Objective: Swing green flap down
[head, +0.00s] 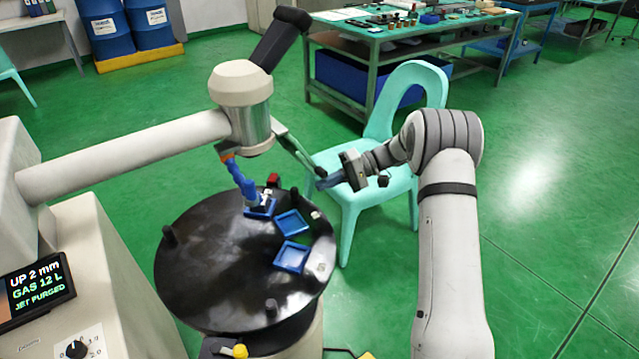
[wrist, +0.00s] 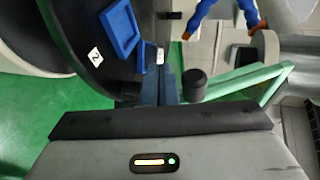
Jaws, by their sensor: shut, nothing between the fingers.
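The green flap (head: 297,148) looks like a pale grey-green frame of thin bars fixed to the machine's round head. It slants down to the right in the head view and ends close to my gripper (head: 325,183). In the wrist view the pale green flap (wrist: 240,81) is at the right, with a black knob (wrist: 194,85) at its near end. My gripper's fingers (wrist: 168,78) are shut and empty, just left of that knob. I cannot tell whether they touch it.
A round black table (head: 210,265) with several blue trays (head: 291,257) and upright black pegs stands below the head. A blue nozzle (head: 243,184) hangs over one tray. A turquoise chair (head: 365,205) stands behind my gripper. Open green floor lies at the right.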

